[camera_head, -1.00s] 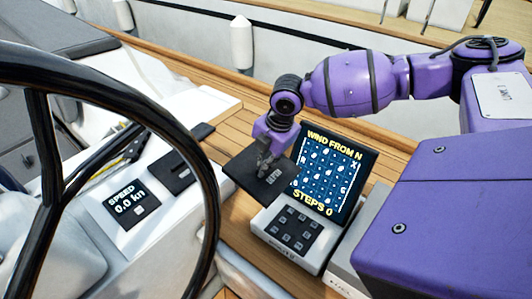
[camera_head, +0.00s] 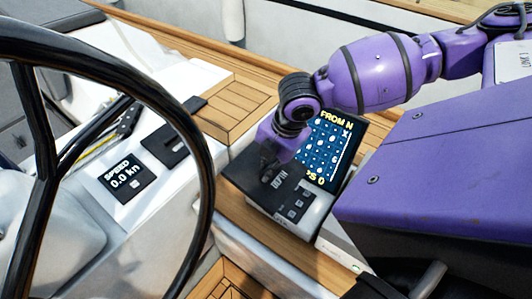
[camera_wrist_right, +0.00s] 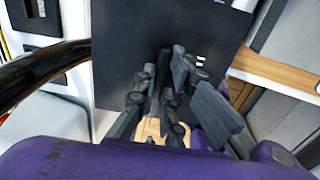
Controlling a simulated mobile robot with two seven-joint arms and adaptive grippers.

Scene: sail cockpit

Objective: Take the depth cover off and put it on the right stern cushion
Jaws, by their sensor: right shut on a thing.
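My left gripper is not in view. I cannot pick out the right stern cushion with certainty.
A black steering wheel (camera_head: 207,190) stands at the left, before a white console with a speed display (camera_head: 128,183).

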